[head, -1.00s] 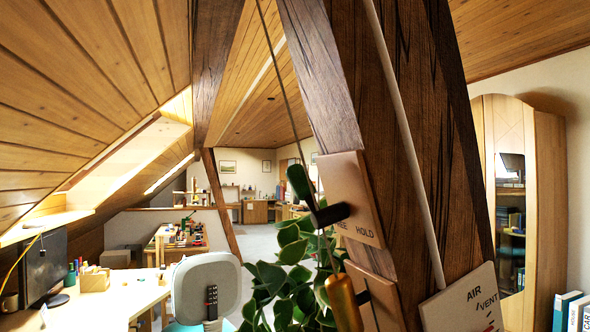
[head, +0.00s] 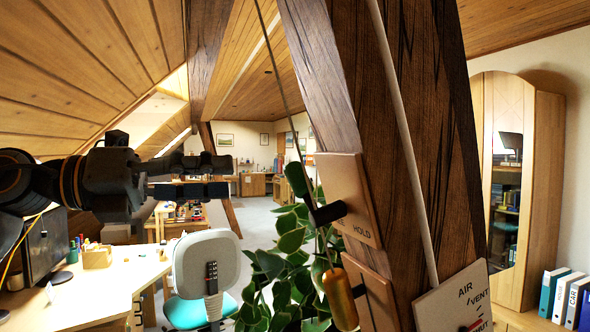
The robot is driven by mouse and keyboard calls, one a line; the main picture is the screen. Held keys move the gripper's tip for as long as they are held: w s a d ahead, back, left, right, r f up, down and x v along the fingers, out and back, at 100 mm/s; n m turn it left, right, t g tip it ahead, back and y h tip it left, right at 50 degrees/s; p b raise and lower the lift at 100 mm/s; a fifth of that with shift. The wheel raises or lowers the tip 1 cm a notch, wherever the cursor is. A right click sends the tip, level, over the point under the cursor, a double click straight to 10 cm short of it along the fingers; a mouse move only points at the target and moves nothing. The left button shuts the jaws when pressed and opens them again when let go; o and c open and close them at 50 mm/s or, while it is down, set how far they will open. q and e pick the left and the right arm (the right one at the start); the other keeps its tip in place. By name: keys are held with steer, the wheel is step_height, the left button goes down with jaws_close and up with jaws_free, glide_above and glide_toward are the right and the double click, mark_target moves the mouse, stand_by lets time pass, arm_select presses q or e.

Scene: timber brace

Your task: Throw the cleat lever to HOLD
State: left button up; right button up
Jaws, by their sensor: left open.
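The cleat plate (head: 348,190) is a tan panel on the dark timber brace, with HOLD printed at its lower right. My right gripper is not in view.
The timber brace (head: 400,130) fills the right centre. A leafy plant (head: 283,262) stands just below and left of the lever. An AIR/VENT plate (head: 455,303) is at lower right. A desk (head: 110,285) and chair (head: 205,265) are at lower left.

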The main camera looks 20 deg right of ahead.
mark_target(287, 174)
arm_select(q)
steer(key=d+p, duration=0.3)
steer(key=d, duration=0.7)
steer(key=shift+d+r, duration=0.2)
steer(key=shift+w+d+f+p, duration=0.1)
steer(key=shift+d+p, duration=0.3)
steer(key=shift+d, duration=0.35)
steer(key=shift+c, duration=0.2)
jaws_close()
